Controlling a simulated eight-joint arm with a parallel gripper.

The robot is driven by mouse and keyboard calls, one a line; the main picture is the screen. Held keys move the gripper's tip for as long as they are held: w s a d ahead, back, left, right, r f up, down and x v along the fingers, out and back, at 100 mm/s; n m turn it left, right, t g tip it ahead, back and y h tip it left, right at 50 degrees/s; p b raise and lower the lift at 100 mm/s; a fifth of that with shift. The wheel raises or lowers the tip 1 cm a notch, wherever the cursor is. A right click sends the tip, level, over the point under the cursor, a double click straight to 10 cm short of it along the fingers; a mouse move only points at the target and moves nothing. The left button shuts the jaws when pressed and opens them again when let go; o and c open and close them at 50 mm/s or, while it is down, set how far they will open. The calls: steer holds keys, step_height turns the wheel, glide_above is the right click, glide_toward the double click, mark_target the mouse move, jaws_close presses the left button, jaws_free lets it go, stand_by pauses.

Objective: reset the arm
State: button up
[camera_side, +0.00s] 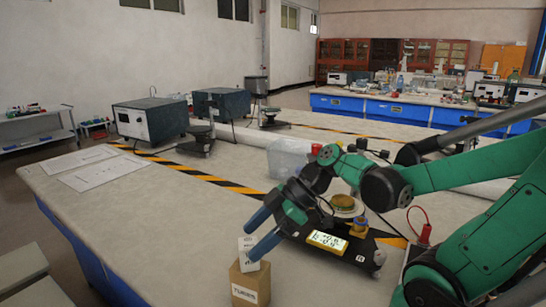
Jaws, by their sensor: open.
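My gripper (251,243) has two blue fingers, spread apart and pointing down to the left. A small white box with dark markings (245,250) stands on a brown cardboard box labelled TUBES (250,287). The fingertips are at the white box, one near its top and one near its lower right side. I cannot tell whether either finger touches it. The green arm, mine, reaches in from the right.
A clear plastic bin (287,158) stands behind the arm. Grey instruments (150,119) are at the back left. Papers (100,170) lie left; the table's left-middle is clear.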

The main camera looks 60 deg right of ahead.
mark_target(250, 242)
steer(key=x, duration=0.3)
steer(key=shift+w+a+f, duration=0.3)
steer(key=shift+f, duration=0.25)
steer(key=shift+r, duration=0.15)
